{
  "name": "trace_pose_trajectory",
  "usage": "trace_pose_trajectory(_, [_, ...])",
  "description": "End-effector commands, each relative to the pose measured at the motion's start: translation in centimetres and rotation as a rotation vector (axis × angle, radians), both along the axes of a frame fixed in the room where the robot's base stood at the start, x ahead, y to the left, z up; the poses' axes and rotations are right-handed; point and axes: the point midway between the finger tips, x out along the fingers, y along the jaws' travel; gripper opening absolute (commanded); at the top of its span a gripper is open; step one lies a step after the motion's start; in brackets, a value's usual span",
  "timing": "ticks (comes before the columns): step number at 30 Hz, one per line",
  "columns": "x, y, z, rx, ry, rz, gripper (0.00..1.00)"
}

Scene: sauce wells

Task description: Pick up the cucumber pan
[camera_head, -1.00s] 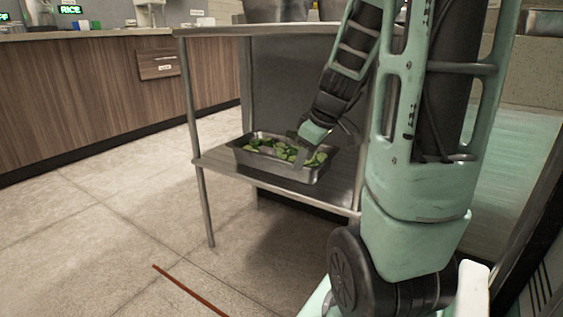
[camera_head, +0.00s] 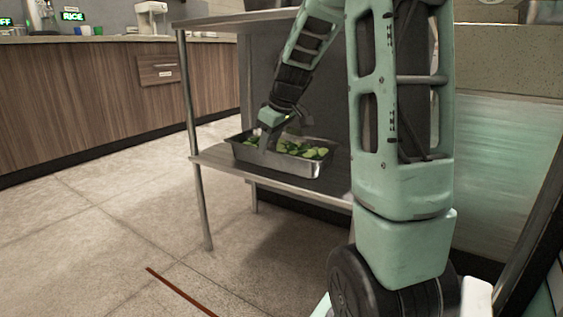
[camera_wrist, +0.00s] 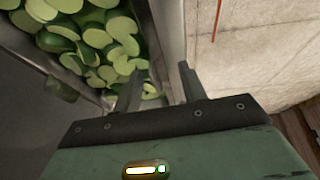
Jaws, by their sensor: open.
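The cucumber pan (camera_head: 303,166) is a metal pan holding green cucumber slices. It sits on the lower shelf of a metal table in the head view. In the wrist view the pan (camera_wrist: 160,35) shows at the upper left, its slices inside and its long side wall running down to my fingers. My gripper (camera_head: 266,146) is at the pan's left part in the head view. In the wrist view my gripper (camera_wrist: 158,82) is open, one finger over the slices inside the pan and the other outside the wall. The wall lies between the fingers; I cannot tell whether they touch it.
The lower shelf (camera_head: 215,158) has bare room left of the pan. A table leg (camera_head: 194,140) stands at the front left, and the table top (camera_head: 230,20) is above. A wooden counter (camera_head: 90,95) runs along the back left. The tiled floor (camera_head: 90,240) is clear.

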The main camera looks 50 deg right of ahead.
Motion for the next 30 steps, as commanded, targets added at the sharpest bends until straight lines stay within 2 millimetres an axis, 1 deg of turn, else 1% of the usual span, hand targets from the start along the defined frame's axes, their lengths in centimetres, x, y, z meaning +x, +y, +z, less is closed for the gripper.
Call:
trace_pose_trajectory(1, [0.22, -0.04, -0.83, 0.0, 0.0, 0.0, 0.42])
trace_pose_trajectory(3, [0.38, -0.07, -1.08, -0.001, -0.001, 0.0, 0.42])
trace_pose_trajectory(11, [0.44, -0.07, -0.99, -0.001, -0.001, 0.0, 0.42])
trace_pose_trajectory(12, [0.43, -0.08, -0.98, -0.001, -0.001, 0.0, 0.31])
trace_pose_trajectory(14, [0.42, -0.07, -0.98, -0.001, -0.001, 0.0, 0.14])
trace_pose_trajectory(15, [0.42, -0.07, -0.98, -0.001, -0.001, 0.0, 0.03])
trace_pose_trajectory(16, [0.42, -0.07, -0.98, -0.001, -0.001, 0.0, 0.0])
trace_pose_trajectory(30, [0.42, -0.14, -0.92, -0.003, -0.002, -0.001, 0.0])
